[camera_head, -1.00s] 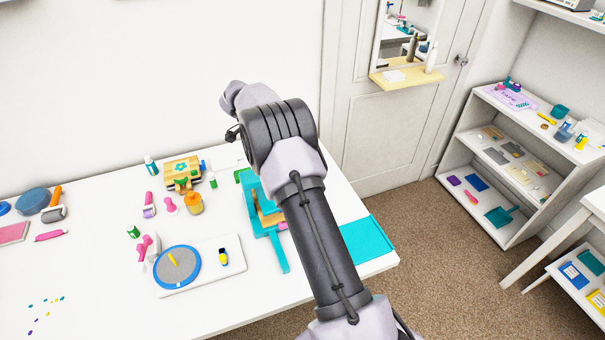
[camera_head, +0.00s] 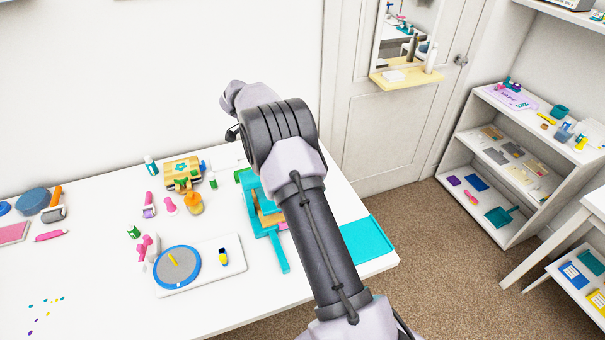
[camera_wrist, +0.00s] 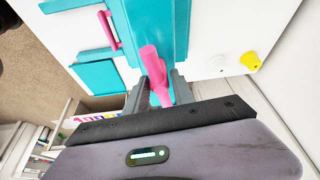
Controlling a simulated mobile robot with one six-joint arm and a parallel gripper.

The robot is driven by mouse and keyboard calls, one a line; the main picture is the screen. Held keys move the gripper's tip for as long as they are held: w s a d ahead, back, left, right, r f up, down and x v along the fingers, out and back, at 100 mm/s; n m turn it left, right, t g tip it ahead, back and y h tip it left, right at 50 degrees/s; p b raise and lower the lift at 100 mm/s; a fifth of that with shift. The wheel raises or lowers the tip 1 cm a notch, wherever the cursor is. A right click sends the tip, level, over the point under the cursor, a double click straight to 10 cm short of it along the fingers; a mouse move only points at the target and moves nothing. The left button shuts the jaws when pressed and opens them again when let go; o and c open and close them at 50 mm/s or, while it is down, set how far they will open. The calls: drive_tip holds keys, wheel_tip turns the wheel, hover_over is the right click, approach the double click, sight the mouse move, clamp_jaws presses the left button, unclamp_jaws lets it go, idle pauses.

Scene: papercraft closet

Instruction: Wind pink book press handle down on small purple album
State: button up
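The teal book press (camera_head: 262,215) stands on the white table, partly covered by my arm in the head view. In the wrist view the press frame (camera_wrist: 160,22) runs up from my gripper (camera_wrist: 158,96). The pink handle (camera_wrist: 153,66) lies between my two grey fingers. The fingers are apart, with teal showing between them and the handle, so the gripper looks open around it. My fingers are hidden in the head view. I cannot make out the small purple album in either view.
A white board with a blue-rimmed grey disc (camera_head: 177,267) lies left of the press. A wooden box (camera_head: 183,172) and an orange bottle (camera_head: 194,203) stand behind it. A teal sheet (camera_head: 367,238) lies at the table's right edge. A door and a shelf (camera_head: 500,165) are to the right.

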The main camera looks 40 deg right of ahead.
wheel_tip(320, 180, up, 6)
drive_tip(key=p, duration=0.3)
drive_tip(key=shift+p, duration=0.3)
drive_tip(key=o, duration=0.3)
drive_tip(key=p+v, duration=0.3)
drive_tip(key=v, duration=0.3)
drive_tip(key=shift+a, duration=0.1)
